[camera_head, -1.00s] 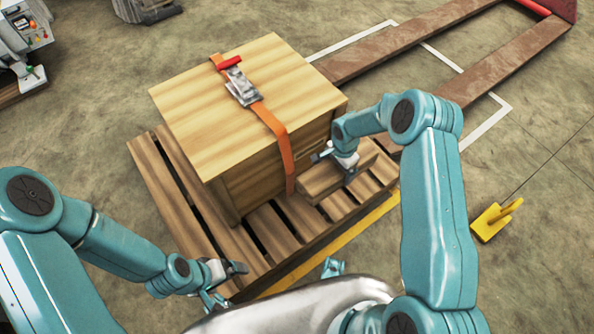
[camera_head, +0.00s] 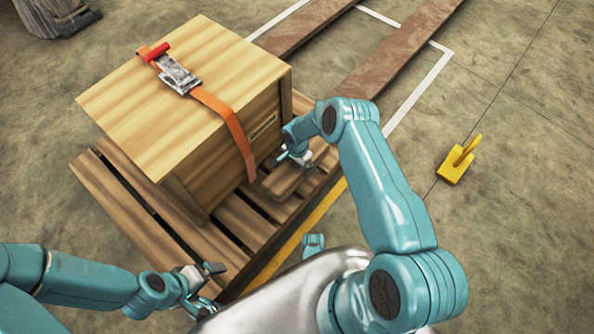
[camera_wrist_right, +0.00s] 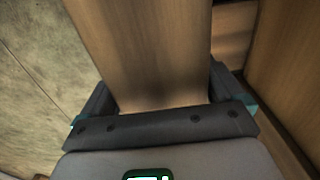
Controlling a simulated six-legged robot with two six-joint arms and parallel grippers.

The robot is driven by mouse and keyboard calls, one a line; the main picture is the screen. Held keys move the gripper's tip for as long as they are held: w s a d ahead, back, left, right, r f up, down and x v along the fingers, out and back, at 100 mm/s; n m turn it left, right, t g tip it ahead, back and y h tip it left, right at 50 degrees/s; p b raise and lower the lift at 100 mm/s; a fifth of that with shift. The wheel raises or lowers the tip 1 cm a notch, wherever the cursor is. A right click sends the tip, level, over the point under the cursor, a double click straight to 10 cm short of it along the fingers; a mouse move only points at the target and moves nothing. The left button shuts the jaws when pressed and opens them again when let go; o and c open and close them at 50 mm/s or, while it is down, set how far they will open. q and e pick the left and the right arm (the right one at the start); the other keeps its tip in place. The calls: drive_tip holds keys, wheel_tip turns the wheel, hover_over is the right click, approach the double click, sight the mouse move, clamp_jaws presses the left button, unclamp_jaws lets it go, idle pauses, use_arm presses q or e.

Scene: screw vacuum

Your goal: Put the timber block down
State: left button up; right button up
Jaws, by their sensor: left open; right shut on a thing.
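The timber block (camera_head: 283,181) is a short brown wooden piece beside the crate's right face, low over or on the pallet; I cannot tell whether it touches the slats. My right gripper (camera_head: 297,158) is shut on it. In the right wrist view the block (camera_wrist_right: 150,50) runs up between the two dark fingers of the right gripper (camera_wrist_right: 160,105). My left gripper (camera_head: 208,284) is open and empty near the pallet's front left corner.
A wooden crate (camera_head: 190,90) with an orange strap (camera_head: 228,122) and a metal buckle stands on the slatted pallet (camera_head: 150,222). Brown forks (camera_head: 400,50) lie behind it. A yellow wheel chock (camera_head: 457,162) sits on open floor at right.

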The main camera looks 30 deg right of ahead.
drive_tip(key=shift+f+b, duration=0.65)
drive_tip(key=shift+f, duration=1.1)
drive_tip(key=shift+f, duration=0.2)
drive_tip(key=o, duration=1.5)
drive_tip(key=shift+c, duration=0.2)
wheel_tip(320, 180, up, 12)
drive_tip(key=p, duration=0.4)
drive_tip(key=shift+p, duration=0.35)
drive_tip(key=s+a+r+n+y, duration=0.3)
drive_tip(key=s+a+n, duration=0.3)
drive_tip(key=s+a, duration=0.4)
drive_tip(key=s+a+r+n, duration=0.3)
drive_tip(key=s, duration=0.4)
drive_tip(key=s+a+r+n+y, duration=0.1)
drive_tip(key=s+a+r+n, duration=0.2)
drive_tip(key=s, duration=0.4)
drive_tip(key=shift+t, duration=0.3)
